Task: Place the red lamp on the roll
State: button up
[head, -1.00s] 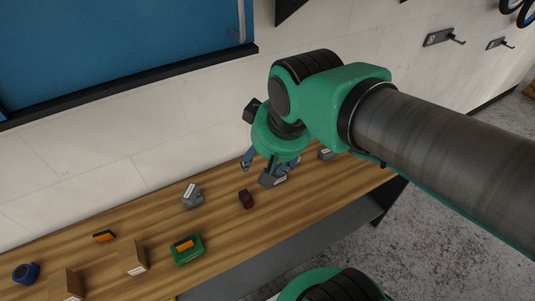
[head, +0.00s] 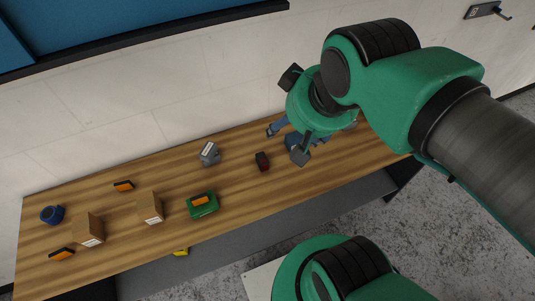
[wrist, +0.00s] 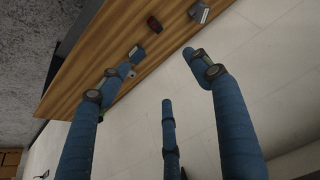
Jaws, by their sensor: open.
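The red lamp (head: 262,161) is a small dark red block on the wooden bench, left of my gripper in the head view. It also shows at the top of the wrist view (wrist: 153,22), beyond the fingertips. The roll (head: 52,214) is blue and stands at the bench's far left end. My gripper (head: 285,136) has blue fingers and hangs over the right part of the bench, partly hidden by my wrist. In the wrist view its fingers (wrist: 160,68) are spread open with nothing between them.
A grey labelled block (head: 209,153) lies left of the lamp. A green box (head: 202,206) with an orange piece on top, two cardboard bins (head: 150,208) and orange pieces (head: 123,186) stand further left. A white wall (head: 170,110) runs behind the bench (head: 230,195).

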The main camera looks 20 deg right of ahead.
jog(key=w+f+g+b, duration=0.1)
jog(key=w+f+g, duration=0.2)
jog(key=w+f, duration=0.8)
jog(key=g, duration=0.3)
send_over(264, 157)
notch_tip(264, 157, down, 14)
jog(key=shift+d+b, duration=0.1)
jog(key=shift+b, duration=0.3)
jog(key=shift+f, duration=0.15)
jog(key=shift+f+b, duration=0.6)
jog(key=shift+f, duration=3.6)
jog(key=shift+s+f+b, duration=0.1)
jog(key=shift+f+b, duration=0.45)
jog(key=shift+f, duration=2.05)
